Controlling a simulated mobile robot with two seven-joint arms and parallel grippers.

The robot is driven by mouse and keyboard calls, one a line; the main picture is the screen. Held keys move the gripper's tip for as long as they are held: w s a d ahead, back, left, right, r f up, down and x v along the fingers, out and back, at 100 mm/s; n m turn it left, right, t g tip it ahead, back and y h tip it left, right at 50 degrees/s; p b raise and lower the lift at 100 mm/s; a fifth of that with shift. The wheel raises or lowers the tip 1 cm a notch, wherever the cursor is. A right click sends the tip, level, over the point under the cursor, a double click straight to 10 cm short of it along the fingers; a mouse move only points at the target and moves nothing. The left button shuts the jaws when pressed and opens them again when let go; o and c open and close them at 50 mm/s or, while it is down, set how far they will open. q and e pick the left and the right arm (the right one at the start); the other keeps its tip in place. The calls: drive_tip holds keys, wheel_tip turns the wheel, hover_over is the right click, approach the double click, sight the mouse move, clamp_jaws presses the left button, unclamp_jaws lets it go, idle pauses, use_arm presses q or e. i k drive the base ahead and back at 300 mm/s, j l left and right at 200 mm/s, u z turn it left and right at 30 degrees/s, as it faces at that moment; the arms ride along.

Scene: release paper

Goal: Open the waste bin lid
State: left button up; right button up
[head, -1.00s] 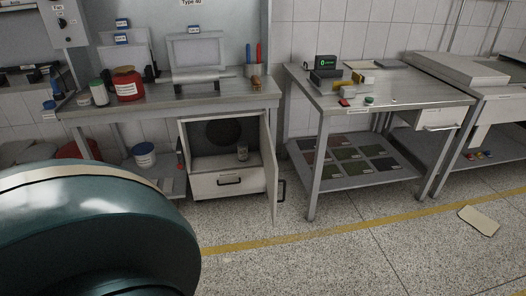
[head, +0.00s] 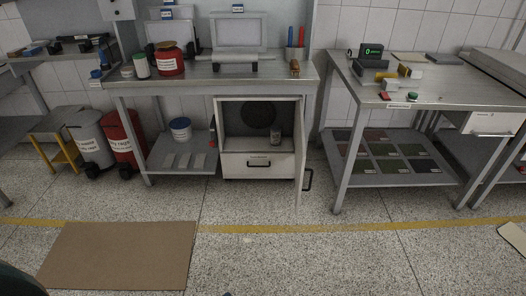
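A grey bin (head: 90,133) with a label that seems to include "waste" stands on the floor at the left. A red bin (head: 122,136) with a label on its front stands just right of it. Both are upright beside the left workbench, with dark parts at their feet. Their tops are small and partly shaded, so I cannot tell how their lids sit. Neither of my grippers is in view. Only a dark sliver of what looks like my arm shows in the lower left corner.
A small yellow-legged step stool (head: 56,146) stands left of the grey bin. A brown mat (head: 118,254) lies in front on the floor. The workbench (head: 200,85) has a cabinet below with its door (head: 301,150) open, sticking forward. The floor between mat and bins is clear.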

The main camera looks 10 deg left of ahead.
sight(85, 118)
drive_tip(key=l+u, duration=0.75)
drive_tip(key=l, duration=0.65)
drive_tip(key=k+l+u, duration=0.1)
drive_tip(key=l, duration=0.35)
drive_tip(key=k+l+u, duration=0.1)
drive_tip(key=l, duration=0.35)
drive_tip(key=k+l, duration=0.15)
drive_tip(key=l, duration=0.25)
drive_tip(key=i+j+u, duration=0.8)
drive_tip(key=u, duration=0.15)
drive_tip(key=i+j+u, duration=0.2)
drive_tip(key=i+u, duration=0.45)
drive_tip(key=i, duration=1.45)
drive_tip(key=i+j+z, duration=0.1)
drive_tip(key=i+z, duration=0.15)
drive_tip(key=i, duration=0.2)
drive_tip(key=i+j+z, duration=0.25)
drive_tip(key=i, duration=0.2)
drive_tip(key=i+j+z, duration=0.25)
drive_tip(key=i, duration=0.15)
drive_tip(key=l, duration=0.1)
